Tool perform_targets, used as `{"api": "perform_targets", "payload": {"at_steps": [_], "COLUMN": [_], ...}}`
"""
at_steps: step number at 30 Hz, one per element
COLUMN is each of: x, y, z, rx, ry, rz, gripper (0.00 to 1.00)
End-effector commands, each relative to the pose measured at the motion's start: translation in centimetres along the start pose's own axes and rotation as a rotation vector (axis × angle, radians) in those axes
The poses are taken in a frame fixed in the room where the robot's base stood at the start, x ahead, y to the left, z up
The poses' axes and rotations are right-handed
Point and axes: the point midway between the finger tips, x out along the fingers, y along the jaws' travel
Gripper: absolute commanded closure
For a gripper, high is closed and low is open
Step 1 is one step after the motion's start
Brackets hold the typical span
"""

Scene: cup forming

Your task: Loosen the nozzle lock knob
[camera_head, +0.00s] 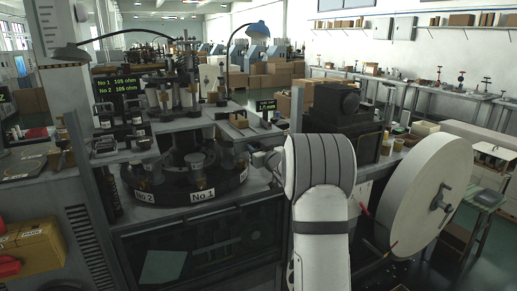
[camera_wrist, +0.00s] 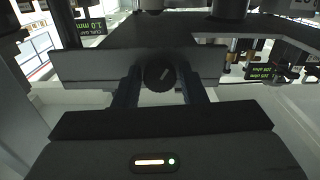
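In the wrist view, a round dark knob (camera_wrist: 160,75) with a pale slanted mark on its face sits in front of a dark horizontal plate (camera_wrist: 90,69). It looks like the nozzle lock knob. My gripper (camera_wrist: 161,80) has its two dark fingers on either side of the knob, with what look like narrow gaps. The fingers seem open around it rather than pressed on it. The exact fingertip depth is hard to tell in the dark. In the head view my white arm hides the gripper and the knob.
The wrist picture is upside down, with inverted green displays (camera_wrist: 262,72). In the head view, a round turntable marked No 1 and No 2 (camera_head: 168,195) stands left of my arm. A large pale paper roll (camera_head: 425,190) stands close on the right. A dark machine block (camera_head: 337,103) is behind my arm.

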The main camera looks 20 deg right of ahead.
Motion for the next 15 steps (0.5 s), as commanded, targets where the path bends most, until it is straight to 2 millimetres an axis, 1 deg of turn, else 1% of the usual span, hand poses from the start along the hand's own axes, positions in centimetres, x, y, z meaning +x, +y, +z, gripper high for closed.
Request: {"api": "perform_targets", "payload": {"at_steps": [1, 2, 10, 11, 15], "x": [-0.01, -0.02, -0.04, -0.11, -0.06], "y": [0.02, 0.02, 0.05, 0.62, 0.21], "z": [-0.01, -0.01, 0.00, 0.06, 0.06], "rx": [0.000, 0.000, 0.000, 0.000, -0.006], "ry": [0.000, 0.000, 0.000, 0.000, 0.000], "rz": [0.000, 0.000, 0.001, 0.004, 0.002], "gripper": [0.67, 0.69, 0.91, 0.92, 0.92]}}
